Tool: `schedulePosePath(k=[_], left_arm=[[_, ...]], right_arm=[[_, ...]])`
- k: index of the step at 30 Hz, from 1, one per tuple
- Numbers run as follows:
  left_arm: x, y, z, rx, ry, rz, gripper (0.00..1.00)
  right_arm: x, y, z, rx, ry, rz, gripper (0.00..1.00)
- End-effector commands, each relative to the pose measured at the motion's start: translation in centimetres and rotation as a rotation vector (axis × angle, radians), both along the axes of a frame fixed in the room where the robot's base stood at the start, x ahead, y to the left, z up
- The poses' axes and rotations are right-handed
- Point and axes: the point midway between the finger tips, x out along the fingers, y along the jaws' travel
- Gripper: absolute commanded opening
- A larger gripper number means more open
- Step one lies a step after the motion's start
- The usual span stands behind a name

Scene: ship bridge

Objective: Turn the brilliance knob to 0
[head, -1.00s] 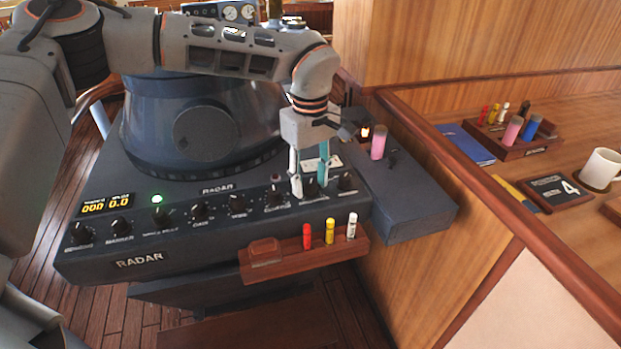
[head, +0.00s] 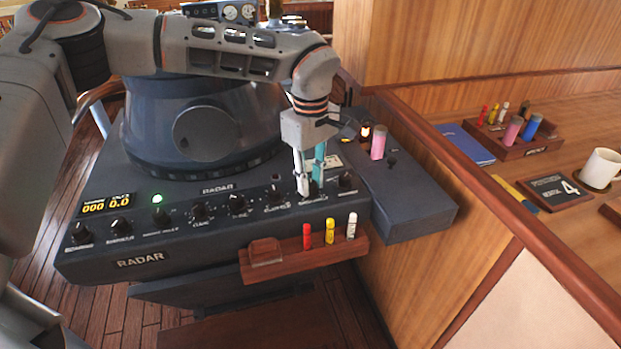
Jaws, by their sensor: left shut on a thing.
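The radar console panel (head: 165,243) carries a row of black knobs with small labels that I cannot read surely. My left gripper (head: 311,188) points down at the second knob from the right end. Its pale and teal fingers are shut on that knob, taken to be the brilliance knob, and mostly hide it along with its pointer. The neighbouring knob on the left (head: 277,194) and the rightmost knob (head: 346,178) are clear of the fingers. My right gripper is not in view.
A wooden pen rack (head: 305,259) with red, yellow and white markers sticks out below the panel. A pink cylinder (head: 378,146) stands on the side box to the right. A white mug (head: 601,167) and blue book (head: 464,144) are on the wooden desk.

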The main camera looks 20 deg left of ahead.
Motion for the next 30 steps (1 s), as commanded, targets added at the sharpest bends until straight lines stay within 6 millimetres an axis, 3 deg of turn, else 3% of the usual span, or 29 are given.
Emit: schedulePosePath(k=[30], left_arm=[[0.0,0.0,0.0,-0.001,0.0,0.949,0.0]], right_arm=[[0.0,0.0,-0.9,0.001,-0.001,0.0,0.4]])
